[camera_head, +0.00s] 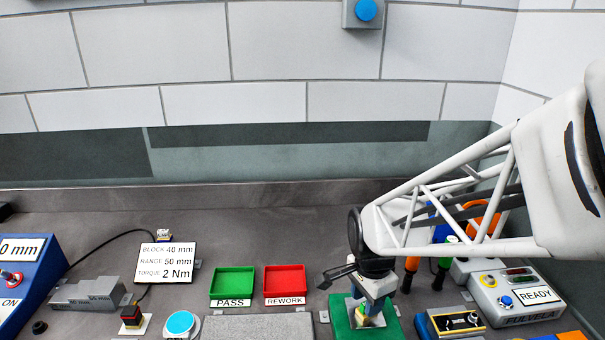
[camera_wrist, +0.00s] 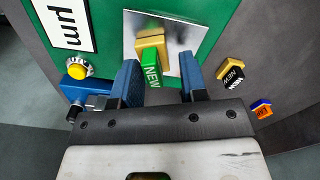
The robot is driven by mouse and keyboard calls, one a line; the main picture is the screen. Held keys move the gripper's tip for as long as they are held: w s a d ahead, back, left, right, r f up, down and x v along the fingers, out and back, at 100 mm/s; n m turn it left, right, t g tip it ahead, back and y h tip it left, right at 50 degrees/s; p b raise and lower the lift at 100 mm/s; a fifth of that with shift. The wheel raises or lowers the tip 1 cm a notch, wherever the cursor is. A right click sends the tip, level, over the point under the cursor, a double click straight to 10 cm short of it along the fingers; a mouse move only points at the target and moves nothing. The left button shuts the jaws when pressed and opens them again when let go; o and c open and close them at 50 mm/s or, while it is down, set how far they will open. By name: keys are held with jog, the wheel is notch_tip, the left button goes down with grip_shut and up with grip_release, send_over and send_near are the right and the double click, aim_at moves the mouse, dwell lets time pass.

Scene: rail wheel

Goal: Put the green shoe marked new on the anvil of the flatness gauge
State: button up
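The green shoe marked NEW (camera_wrist: 152,72), with a gold-yellow block at its far end, shows in the wrist view between my fingers. It overlaps a bright square metal plate (camera_wrist: 184,18) on a green base (camera_wrist: 108,30); I cannot tell whether it rests flat there. My gripper (camera_wrist: 160,80) has its two fingers apart, wider than the shoe, with a gap at least on the right side. In the head view my gripper (camera_head: 372,284) points down just above the green base (camera_head: 340,318), and partly hides the plate and shoe.
A yellow-and-black block marked NEW (camera_wrist: 232,75) and an orange-and-blue piece (camera_wrist: 262,108) lie right of the base. In the head view, a green PASS tray (camera_head: 232,284) and red REWORK tray (camera_head: 285,282) stand left, and a READY box (camera_head: 515,298) stands right.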

notch_tip(320, 180, up, 12)
jog(key=shift+f, duration=0.15)
dwell(0.5)
dwell(0.5)
jog(key=s+d+r+n+t, duration=0.1)
jog(key=s+d+n+t, duration=0.1)
jog(key=s+n, duration=1)
jog(key=shift+n+t, duration=0.3)
jog(key=shift+n, duration=0.4)
jog(key=shift+r, duration=0.1)
jog(key=shift+c, duration=0.5)
dwell(1.1)
